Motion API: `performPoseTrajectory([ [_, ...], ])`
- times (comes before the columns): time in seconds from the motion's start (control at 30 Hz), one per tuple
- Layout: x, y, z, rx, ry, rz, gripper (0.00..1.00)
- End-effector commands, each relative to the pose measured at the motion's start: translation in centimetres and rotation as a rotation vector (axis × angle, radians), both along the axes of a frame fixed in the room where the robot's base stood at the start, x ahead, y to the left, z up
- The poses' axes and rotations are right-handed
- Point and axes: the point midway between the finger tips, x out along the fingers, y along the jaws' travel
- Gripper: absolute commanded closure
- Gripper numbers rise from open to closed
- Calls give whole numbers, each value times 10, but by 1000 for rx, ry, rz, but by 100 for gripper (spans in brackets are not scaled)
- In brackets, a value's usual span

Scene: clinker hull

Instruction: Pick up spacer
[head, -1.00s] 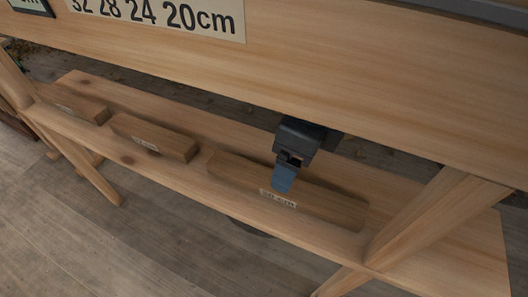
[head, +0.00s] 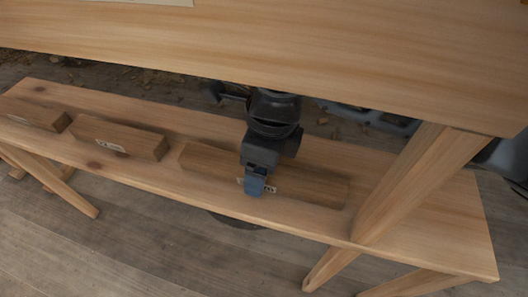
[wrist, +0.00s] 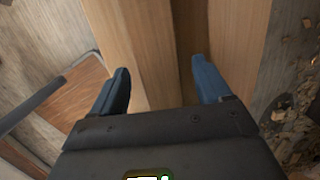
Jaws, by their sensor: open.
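Three brown wooden spacer blocks lie in a row on the pale lower plank (head: 410,220). The longest spacer (head: 312,187) is at the right, a shorter one (head: 120,138) is left of it, and another (head: 35,114) is at the far left. Small white labels show on their front faces, but the print is unreadable. My gripper (head: 255,186) points down at the longest spacer near its middle and partly hides its label. In the wrist view, the blue fingers (wrist: 162,86) are apart, with wood between and beyond them. Whether they touch the spacer I cannot tell.
A wide upper board (head: 300,50) spans above the plank, close over my arm. A slanted wooden leg (head: 420,185) stands right of the longest spacer. Plank floor (head: 130,245) lies in front, and litter is scattered behind.

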Motion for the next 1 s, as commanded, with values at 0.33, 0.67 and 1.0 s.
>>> performPoseTrajectory([
  [0.33, 0, 1, -9, 1, -1, 0, 22],
  [0.67, 0, 1, -9, 1, 0, 0, 44],
  [1.0, 0, 1, -9, 1, 0, 0, 77],
])
